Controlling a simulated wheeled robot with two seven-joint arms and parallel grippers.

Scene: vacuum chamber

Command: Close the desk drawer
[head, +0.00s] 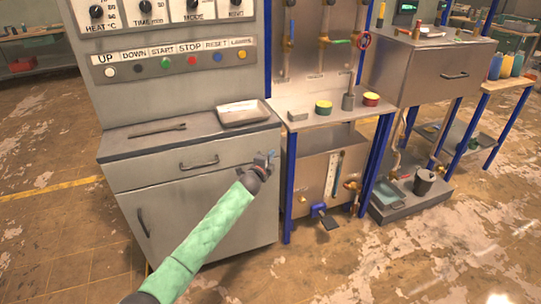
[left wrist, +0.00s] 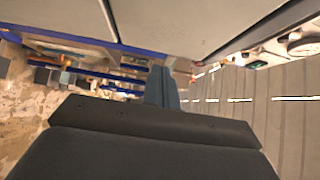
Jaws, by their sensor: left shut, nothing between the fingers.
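The grey drawer front (head: 150,174) with a bar handle (head: 199,163) sits under the top of the grey cabinet in the head view. It looks flush or nearly flush with the cabinet; I cannot tell if a small gap is left. My left gripper (head: 270,158) is at the drawer's right end, close to the front, right of the handle. Its fingers are shut and empty; they also show in the left wrist view (left wrist: 162,88), near a grey panel. Contact with the drawer cannot be told. My right gripper is not in view.
A metal tray (head: 243,113) and a flat tool (head: 157,130) lie on the cabinet top (head: 190,123). A lower door (head: 195,215) is under the drawer. A blue-legged rig (head: 288,190) stands close right of my left gripper. The floor in front is clear.

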